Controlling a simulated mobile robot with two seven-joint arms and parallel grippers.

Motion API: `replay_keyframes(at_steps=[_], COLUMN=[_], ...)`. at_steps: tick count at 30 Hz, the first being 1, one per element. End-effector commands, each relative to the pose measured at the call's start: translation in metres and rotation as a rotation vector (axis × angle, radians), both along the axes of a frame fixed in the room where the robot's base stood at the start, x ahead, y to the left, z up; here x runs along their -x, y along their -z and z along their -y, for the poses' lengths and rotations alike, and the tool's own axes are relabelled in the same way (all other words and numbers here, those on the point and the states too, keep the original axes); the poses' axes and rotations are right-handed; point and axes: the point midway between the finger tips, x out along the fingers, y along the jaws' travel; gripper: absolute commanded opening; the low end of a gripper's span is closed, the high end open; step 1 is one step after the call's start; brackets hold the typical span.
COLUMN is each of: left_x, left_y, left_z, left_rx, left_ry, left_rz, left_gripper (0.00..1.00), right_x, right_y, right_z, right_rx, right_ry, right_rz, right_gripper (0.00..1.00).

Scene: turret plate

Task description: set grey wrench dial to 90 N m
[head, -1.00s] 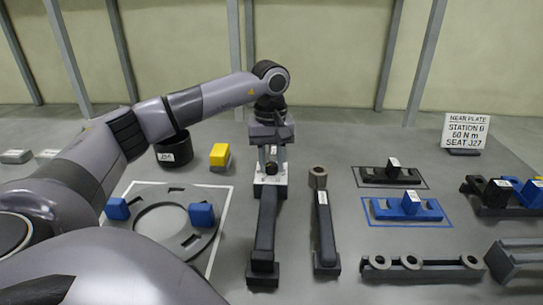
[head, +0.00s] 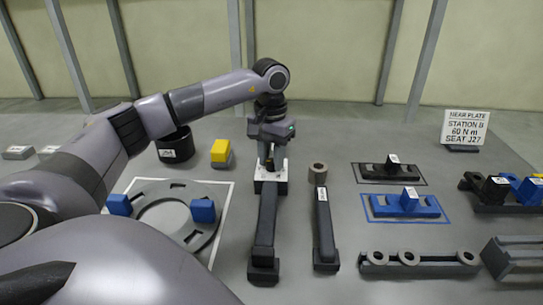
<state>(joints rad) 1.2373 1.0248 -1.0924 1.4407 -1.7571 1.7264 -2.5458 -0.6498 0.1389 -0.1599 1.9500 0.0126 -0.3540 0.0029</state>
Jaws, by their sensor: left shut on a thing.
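My left gripper (head: 270,163) points down at the far end of a long dark grey wrench (head: 266,220). The wrench lies lengthwise, with a white plate (head: 284,173) at its far end. The gripper is shut on the small dial there; the fingers and gripper body mostly hide the dial, and its setting cannot be read. A second dark wrench (head: 325,230) with a round ring head lies just to the right, apart from the gripper. My right gripper is not in view.
A sign (head: 465,129) reads station B, 60 N m, seat J27. A ring plate (head: 151,190) with blue blocks is at left. A black cup (head: 175,147) and yellow-topped block (head: 220,151) stand behind it. Blue (head: 405,206) and black (head: 387,172) parts lie right.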

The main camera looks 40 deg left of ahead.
Motion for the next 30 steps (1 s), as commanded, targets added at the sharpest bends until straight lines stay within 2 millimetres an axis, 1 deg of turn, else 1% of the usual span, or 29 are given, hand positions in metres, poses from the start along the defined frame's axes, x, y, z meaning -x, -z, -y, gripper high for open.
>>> replay_keyframes(at_steps=[13,14,15,16,25,28,30], left_x=[0.0,0.0,0.0,0.0,0.0,-0.001,-0.001], left_y=[-0.001,-0.001,-0.001,-0.001,-0.002,-0.011,-0.022], left_z=[0.0,0.0,0.0,0.0,0.0,0.0,0.0], left_rx=[0.002,0.001,0.001,0.001,0.001,0.0,0.001], left_ry=[0.008,0.008,0.008,0.008,0.007,0.007,0.007], left_rz=[0.001,0.0,0.0,0.0,0.0,0.002,0.003], left_gripper=[0.01,0.41,0.54,0.57,0.57,0.57,0.57], right_x=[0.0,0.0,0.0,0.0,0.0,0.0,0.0], right_y=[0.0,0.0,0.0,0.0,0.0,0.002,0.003], right_z=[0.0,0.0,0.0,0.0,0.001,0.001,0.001], right_rx=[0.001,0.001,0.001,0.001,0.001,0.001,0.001], right_ry=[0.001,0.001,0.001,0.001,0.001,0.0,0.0], right_rz=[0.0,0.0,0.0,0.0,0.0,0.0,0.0], right_gripper=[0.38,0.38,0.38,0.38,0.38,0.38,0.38])
